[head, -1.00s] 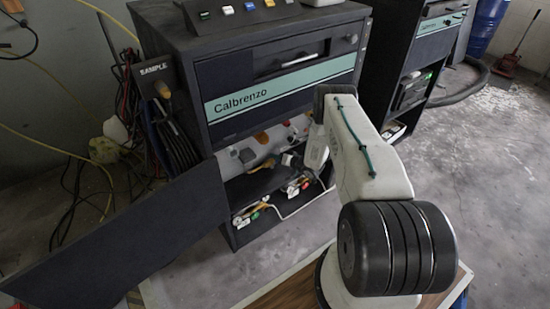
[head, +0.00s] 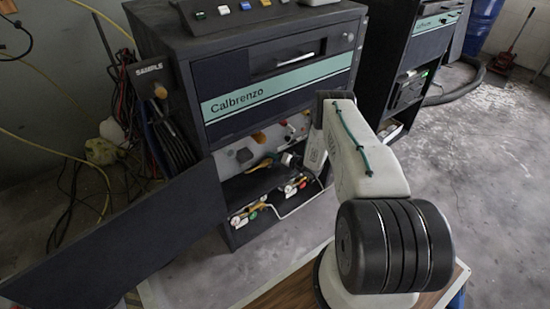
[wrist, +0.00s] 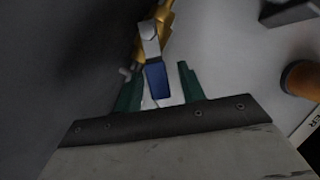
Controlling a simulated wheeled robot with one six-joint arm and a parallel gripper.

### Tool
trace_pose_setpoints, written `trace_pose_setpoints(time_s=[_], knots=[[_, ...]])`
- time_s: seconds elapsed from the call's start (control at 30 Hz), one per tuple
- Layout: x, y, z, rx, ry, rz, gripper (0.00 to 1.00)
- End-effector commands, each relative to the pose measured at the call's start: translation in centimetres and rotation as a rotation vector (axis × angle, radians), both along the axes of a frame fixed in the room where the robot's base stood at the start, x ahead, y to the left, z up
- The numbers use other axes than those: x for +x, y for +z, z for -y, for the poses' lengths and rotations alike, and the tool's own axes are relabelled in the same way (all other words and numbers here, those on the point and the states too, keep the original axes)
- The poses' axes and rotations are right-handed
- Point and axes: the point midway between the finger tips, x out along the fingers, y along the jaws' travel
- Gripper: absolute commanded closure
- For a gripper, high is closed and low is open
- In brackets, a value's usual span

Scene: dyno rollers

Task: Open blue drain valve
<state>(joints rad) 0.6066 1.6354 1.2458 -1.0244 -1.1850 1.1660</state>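The blue drain valve shows in the wrist view as a short lever with a blue grip (wrist: 156,80) and a silver upper part, mounted on a brass body (wrist: 166,14). My gripper (wrist: 159,67) has two green fingers standing apart, one on each side of the blue grip. The left finger is close to the grip; a clear gap shows to the right finger. I cannot tell whether either finger touches it. In the head view my white arm reaches into the open lower compartment of the dark Calbrenzo cabinet (head: 280,77), and the gripper and the blue grip are hidden there.
The cabinet's door (head: 120,240) hangs open to the left. Brass valves and gauges (head: 250,208) sit on the lower shelf. In the wrist view an orange-brown cylinder (wrist: 300,77) stands at the right and a dark wall fills the left. A second cabinet (head: 425,50) stands to the right.

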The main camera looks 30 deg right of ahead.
Motion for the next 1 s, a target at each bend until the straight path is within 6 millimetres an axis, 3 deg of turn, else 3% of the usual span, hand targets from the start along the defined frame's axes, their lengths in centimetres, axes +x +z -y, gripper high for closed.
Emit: trace_pose_setpoints(time_s=[0.27,0.7,1.0], knots=[[-0.1,0.1,0.1,-0.001,0.001,0.001,0.61],[-6.1,1.6,2.3,0.001,-0.002,0.0,0.61],[-7.1,1.9,2.6,0.0,0.0,0.001,0.61]])
